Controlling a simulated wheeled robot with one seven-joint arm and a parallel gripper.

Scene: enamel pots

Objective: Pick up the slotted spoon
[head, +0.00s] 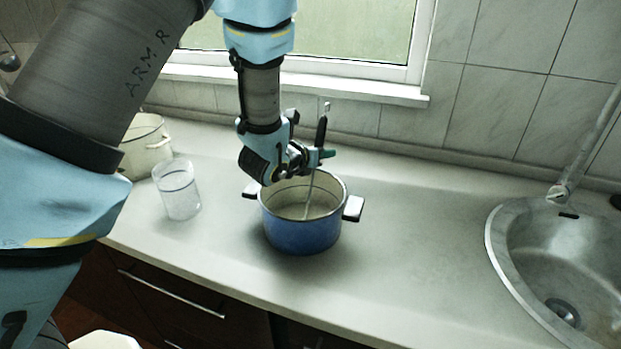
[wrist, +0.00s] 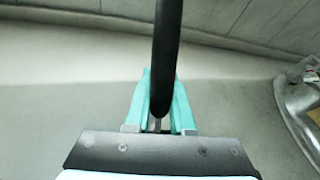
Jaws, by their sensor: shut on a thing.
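The slotted spoon (head: 321,131) has a black handle and a thin metal shaft. In the head view it stands nearly upright, its shaft running down into a blue enamel pot (head: 303,234). The spoon's lower end is hidden inside the pot. My gripper (head: 325,154) is above the pot's back rim, shut on the spoon's handle. In the wrist view the black handle (wrist: 168,50) runs between the two green fingers of my gripper (wrist: 159,100). I cannot tell whether the spoon touches the pot.
A clear glass (head: 178,190) stands left of the pot, and a cream pot (head: 145,147) is behind it, partly hidden by my arm. A metal sink (head: 500,240) is at the right. The counter between pot and sink is clear. A window and tiled wall are behind.

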